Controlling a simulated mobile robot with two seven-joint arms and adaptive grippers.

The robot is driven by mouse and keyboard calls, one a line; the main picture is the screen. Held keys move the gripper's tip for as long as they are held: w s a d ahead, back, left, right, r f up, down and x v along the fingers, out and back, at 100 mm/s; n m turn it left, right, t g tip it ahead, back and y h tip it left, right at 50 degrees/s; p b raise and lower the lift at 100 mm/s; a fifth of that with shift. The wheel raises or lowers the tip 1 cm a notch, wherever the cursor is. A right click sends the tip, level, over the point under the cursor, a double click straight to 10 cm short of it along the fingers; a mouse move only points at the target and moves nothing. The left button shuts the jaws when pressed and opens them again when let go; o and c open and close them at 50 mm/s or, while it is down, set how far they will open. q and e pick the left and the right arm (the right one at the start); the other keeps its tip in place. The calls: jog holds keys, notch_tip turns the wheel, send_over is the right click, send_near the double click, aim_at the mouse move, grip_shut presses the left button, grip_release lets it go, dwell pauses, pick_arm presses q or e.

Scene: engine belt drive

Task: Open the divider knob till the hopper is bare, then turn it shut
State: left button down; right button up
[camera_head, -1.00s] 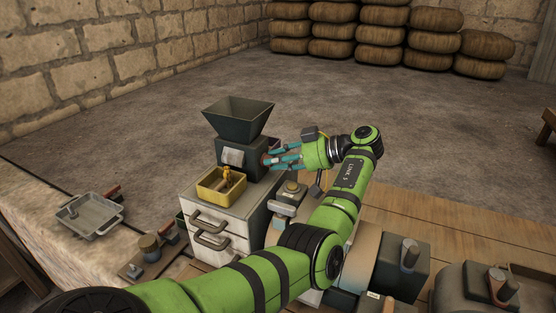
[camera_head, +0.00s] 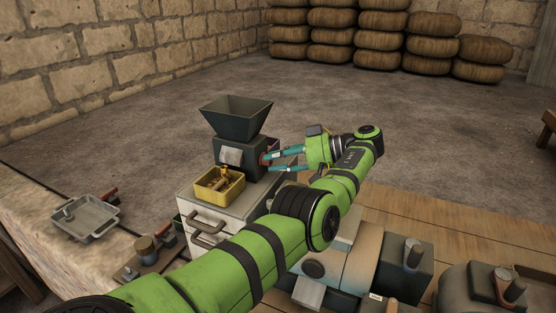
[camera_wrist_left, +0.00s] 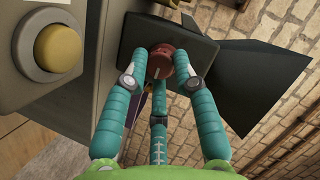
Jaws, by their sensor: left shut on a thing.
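The dark hopper (camera_head: 236,118) stands on a dark divider box (camera_head: 240,154) on a white cabinet. Its inner bottom is hidden, so I cannot tell what is left inside. The red divider knob (camera_wrist_left: 160,63) is on the box's side and carries a pale mark. My left gripper (camera_wrist_left: 162,68), with teal fingers, is shut on the knob; in the head view its fingertips (camera_head: 270,160) meet the box's right side. A yellow tray (camera_head: 212,198) below the box's front holds several brownish pieces. My right gripper is out of view.
The white drawer cabinet (camera_head: 205,222) carries the machine. A yellow button (camera_wrist_left: 58,48) shows close by in the left wrist view. A grey metal pan (camera_head: 84,220) lies on the ledge at left. Stacked sacks (camera_head: 380,35) stand at the back; the floor between is clear.

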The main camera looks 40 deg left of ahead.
pick_arm(q)
jog(key=shift+s+f, duration=0.1)
jog(key=shift+f, duration=0.15)
jog(key=c, duration=1)
grip_release()
jog(key=shift+d, duration=0.1)
jog(key=shift+c, duration=0.2)
jog(key=shift+r, duration=0.15)
jog(key=shift+r, duration=0.1)
notch_tip(320, 180, up, 9)
jog(key=shift+s+r, duration=0.15)
jog(key=shift+r, duration=0.25)
